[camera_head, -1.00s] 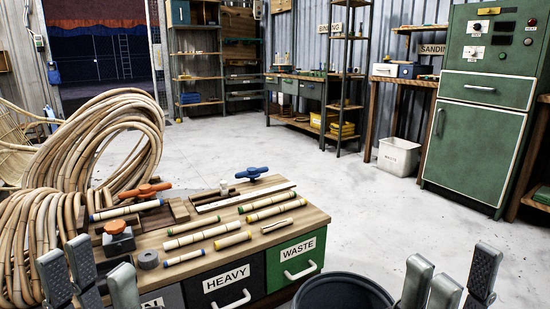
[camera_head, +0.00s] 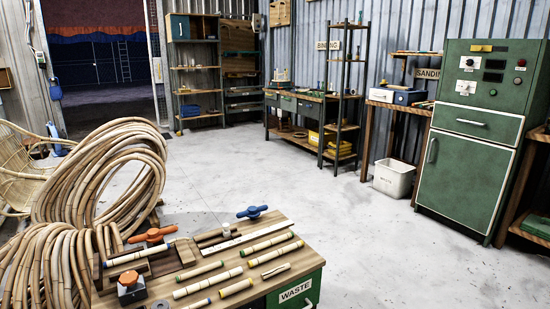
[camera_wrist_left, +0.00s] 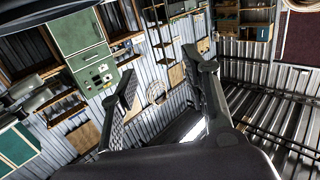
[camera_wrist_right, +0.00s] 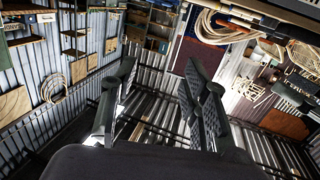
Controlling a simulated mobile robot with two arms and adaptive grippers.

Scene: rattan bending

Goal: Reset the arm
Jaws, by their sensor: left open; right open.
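My left gripper (camera_wrist_left: 165,100) shows in the left wrist view with its fingers spread apart and nothing between them. My right gripper (camera_wrist_right: 160,100) shows in the right wrist view, also with its fingers apart and empty. Neither gripper is in the head view now. Both wrist views are steeply tilted and show corrugated walls and shelving beyond the fingers. Neither gripper touches anything that I can see.
A wooden-topped workbench (camera_head: 232,263) with several rattan pieces and clamps stands in front. Large rattan coils (camera_head: 105,175) are at its left. A green cabinet (camera_head: 470,150) and white waste bin (camera_head: 394,178) stand at right. The concrete floor between is clear.

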